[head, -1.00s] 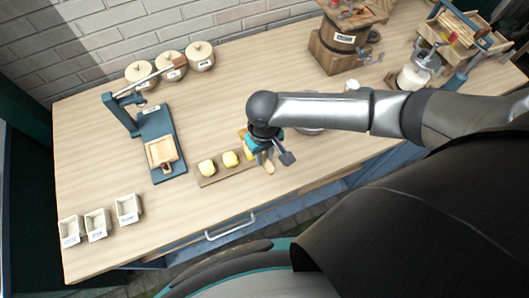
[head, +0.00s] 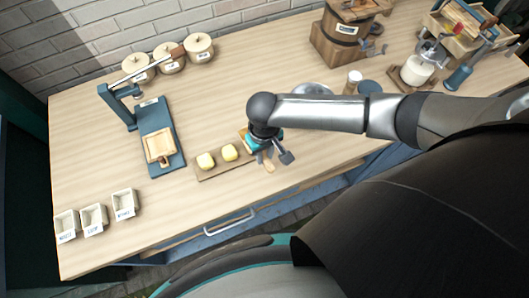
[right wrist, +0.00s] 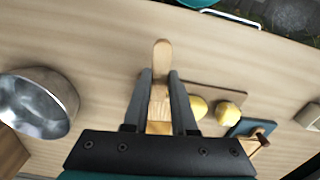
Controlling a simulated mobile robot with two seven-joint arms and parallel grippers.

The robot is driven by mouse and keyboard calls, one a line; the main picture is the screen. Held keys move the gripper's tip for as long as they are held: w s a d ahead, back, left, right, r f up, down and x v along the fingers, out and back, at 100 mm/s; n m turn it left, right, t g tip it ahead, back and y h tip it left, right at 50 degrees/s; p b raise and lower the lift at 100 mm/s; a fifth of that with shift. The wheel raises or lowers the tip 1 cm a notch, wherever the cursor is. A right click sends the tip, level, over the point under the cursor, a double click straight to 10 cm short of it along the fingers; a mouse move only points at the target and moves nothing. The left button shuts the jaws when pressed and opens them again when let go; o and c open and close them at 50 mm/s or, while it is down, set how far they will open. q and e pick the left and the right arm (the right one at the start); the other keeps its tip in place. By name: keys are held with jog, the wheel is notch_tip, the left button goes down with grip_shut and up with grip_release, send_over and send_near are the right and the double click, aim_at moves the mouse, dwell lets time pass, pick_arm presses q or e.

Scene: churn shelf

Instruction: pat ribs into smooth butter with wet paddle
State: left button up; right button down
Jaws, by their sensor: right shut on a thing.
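My right gripper (head: 266,158) is shut on a light wooden paddle (right wrist: 161,58). The paddle stands between the two dark fingers in the right wrist view, and its rounded end sticks out past the fingertips. A flat wooden board (head: 213,175) carries two yellow butter lumps, one on the left (head: 205,161) and one on the right (head: 229,153). The gripper is over the board's right end. Whether the paddle touches butter cannot be told. My left gripper is not in view.
A blue lever press (head: 160,130) with a wooden mould stands left of the board. Small labelled boxes (head: 94,218) are at front left. Lidded crocks (head: 199,47) line the back. A metal bowl (right wrist: 38,102) is beside my gripper. A wooden churn (head: 340,38) stands behind.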

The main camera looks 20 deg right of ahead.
jog(key=shift+f+b, duration=0.4)
jog(key=shift+f, duration=0.45)
dwell(0.6)
jog(key=shift+s+f+p, duration=0.15)
jog(key=shift+p, duration=0.15)
dwell(1.6)
notch_tip(320, 180, up, 3)
jog(key=p, duration=0.3)
jog(key=shift+f, duration=0.2)
jog(key=shift+r+p, duration=0.75)
jog(key=shift+r, duration=1.6)
jog(key=shift+w, duration=0.25)
